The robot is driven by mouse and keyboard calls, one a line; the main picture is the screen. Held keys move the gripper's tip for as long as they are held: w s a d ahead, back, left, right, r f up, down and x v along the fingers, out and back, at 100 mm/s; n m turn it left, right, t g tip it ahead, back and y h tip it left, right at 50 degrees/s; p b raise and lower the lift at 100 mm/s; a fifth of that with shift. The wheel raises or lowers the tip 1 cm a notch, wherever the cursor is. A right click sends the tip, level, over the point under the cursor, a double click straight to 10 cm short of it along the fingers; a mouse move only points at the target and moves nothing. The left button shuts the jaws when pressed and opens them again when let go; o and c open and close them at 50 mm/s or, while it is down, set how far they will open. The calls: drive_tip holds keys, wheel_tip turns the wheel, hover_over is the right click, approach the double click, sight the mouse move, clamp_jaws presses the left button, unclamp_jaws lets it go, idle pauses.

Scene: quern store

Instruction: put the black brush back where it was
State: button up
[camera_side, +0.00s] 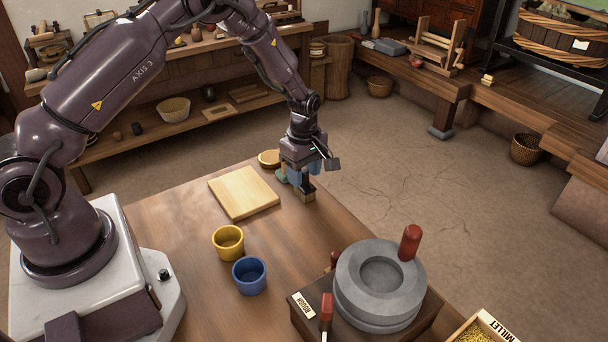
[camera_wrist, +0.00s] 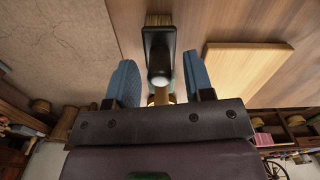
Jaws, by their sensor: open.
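The black brush (camera_wrist: 158,45) is in the wrist view, with tan bristles at its far end. In the side view the brush (camera_side: 306,186) is near the table's far edge, just below my gripper (camera_side: 296,177). In the wrist view my gripper (camera_wrist: 160,85) has its two blue fingers apart, one on each side of the brush's near end. A gap shows on both sides, so the jaws are open and not closed on it. My gripper partly hides the brush in the side view.
A pale wooden board (camera_side: 243,192) lies left of the brush. A round wooden piece (camera_side: 269,158) is behind, at the table edge. A yellow cup (camera_side: 228,242), a blue cup (camera_side: 249,275) and a grey stone quern (camera_side: 350,290) with red handle stand nearer. The tabletop between is clear.

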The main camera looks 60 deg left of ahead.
wheel_tip(320, 180, up, 11)
wheel_tip(320, 180, up, 10)
drive_tip(key=m+t, duration=0.2)
drive_tip(key=m, duration=0.3)
hover_over(304, 171)
drive_tip(key=s+d, duration=0.3)
drive_tip(key=s, duration=0.2)
drive_tip(key=s+d+r+m+t, duration=0.1)
drive_tip(key=s+d+r+m, duration=0.1)
drive_tip(key=s+r+m, duration=0.2)
drive_tip(key=s+d+r+m+t, duration=0.2)
drive_tip(key=s+r+m, duration=0.3)
drive_tip(key=s+m, duration=0.5)
drive_tip(key=s, duration=0.5)
drive_tip(key=shift+s+d+m+t, duration=0.2)
drive_tip(key=shift+s+m+t, duration=0.1)
drive_tip(key=shift+m, duration=0.1)
